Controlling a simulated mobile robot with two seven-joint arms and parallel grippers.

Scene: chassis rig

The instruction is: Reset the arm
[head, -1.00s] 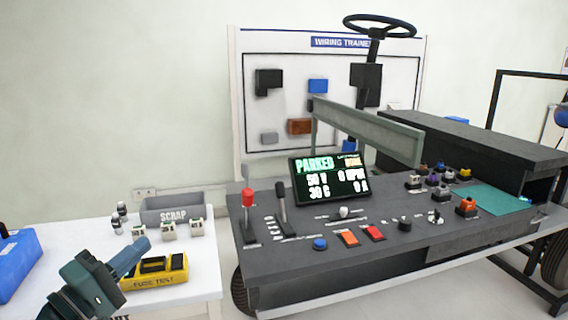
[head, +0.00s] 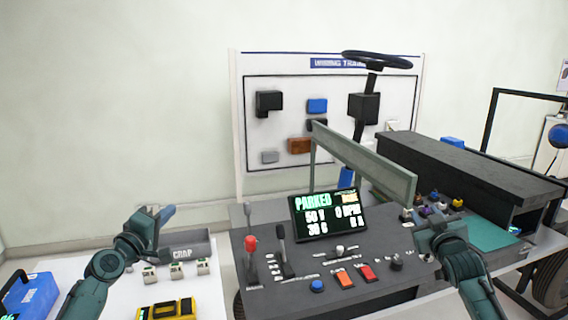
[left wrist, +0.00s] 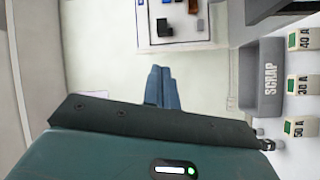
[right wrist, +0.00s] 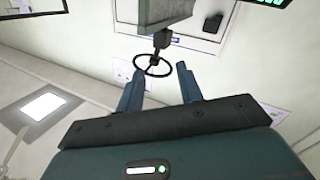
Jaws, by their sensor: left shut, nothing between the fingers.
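My left gripper (head: 166,213) is raised at the left, in front of the grey scrap bin in the head view. In the left wrist view its blue fingers (left wrist: 162,87) lie together with nothing between them. My right gripper (head: 430,221) is raised at the right, in front of the chassis rig (head: 330,290), and its fingers are partly hidden in the head view. In the right wrist view its fingers (right wrist: 158,85) stand apart with empty space between them. The steering wheel (right wrist: 153,64) shows beyond them, out of reach.
The scrap bin (left wrist: 262,100), several fuses (left wrist: 302,85) and a yellow fuse tester (head: 168,310) are on the white table. A display (head: 328,215) reading PARKED, levers (head: 251,244) and buttons (head: 317,286) are on the rig. A grey beam (head: 365,165) crosses above.

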